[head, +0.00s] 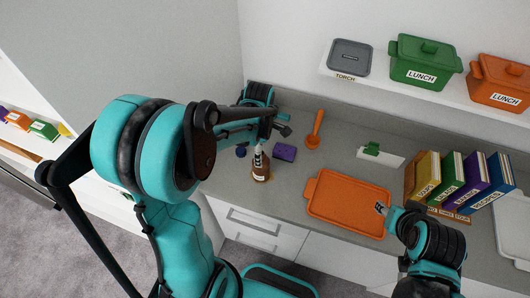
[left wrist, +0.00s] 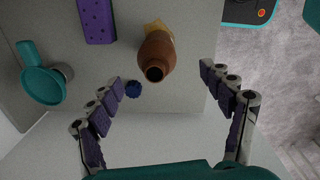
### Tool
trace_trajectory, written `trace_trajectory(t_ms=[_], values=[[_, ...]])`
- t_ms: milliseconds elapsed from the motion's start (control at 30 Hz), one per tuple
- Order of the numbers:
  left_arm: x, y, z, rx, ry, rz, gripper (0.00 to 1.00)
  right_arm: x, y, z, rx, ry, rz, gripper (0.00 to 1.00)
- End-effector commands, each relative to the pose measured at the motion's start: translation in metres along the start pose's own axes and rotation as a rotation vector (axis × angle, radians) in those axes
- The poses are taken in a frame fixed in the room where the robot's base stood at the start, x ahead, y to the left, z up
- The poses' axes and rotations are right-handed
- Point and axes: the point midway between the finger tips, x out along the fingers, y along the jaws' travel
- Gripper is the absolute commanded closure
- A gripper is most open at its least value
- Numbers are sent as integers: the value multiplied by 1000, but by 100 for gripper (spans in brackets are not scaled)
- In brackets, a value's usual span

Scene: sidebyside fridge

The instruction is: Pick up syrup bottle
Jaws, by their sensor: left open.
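The brown syrup bottle (head: 261,173) stands upright on the grey counter near its front edge. In the left wrist view the bottle (left wrist: 155,50) is seen from above, with its dark open mouth towards the camera. My left gripper (left wrist: 160,73) is open and empty, its purple-padded fingers spread on either side of the bottle in that view, with gaps on both sides. In the head view my left arm reaches over the counter and partly hides the gripper. My right gripper (head: 382,208) is over the right edge of the orange tray; its fingers are too small to read.
A purple sponge (head: 285,152) and a small blue cap (head: 241,151) lie close to the bottle. An orange spoon (head: 316,132) lies behind. The orange tray (head: 345,210) lies right of the bottle. Several upright books (head: 470,178) stand at right. A shelf with lunch boxes (head: 425,62) is above.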

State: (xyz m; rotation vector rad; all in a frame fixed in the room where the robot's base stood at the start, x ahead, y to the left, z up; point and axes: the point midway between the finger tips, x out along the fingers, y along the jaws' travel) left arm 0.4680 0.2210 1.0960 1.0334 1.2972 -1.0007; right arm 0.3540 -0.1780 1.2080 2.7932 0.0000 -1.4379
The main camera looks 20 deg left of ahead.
Motion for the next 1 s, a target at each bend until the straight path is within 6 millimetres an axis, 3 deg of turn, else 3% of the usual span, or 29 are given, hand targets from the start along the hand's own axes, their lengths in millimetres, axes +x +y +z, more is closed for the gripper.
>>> trace_trajectory(t_ms=[33, 167, 700, 967, 1000], values=[[-5, 3, -1, -39, 2, -13, 20, -9, 0, -6, 0, 0, 0, 60], [4, 4, -2, -93, 6, -29, 20, -10, 0, -7, 0, 0, 0, 60], [74, 0, -5, -95, 6, -29, 20, -1, 0, -1, 0, 0, 0, 60], [77, 0, -5, -95, 6, -29, 20, -2, 0, -1, 0, 0, 0, 60], [77, 0, -5, -95, 6, -29, 25, -2, 0, -1, 0, 0, 0, 60]])
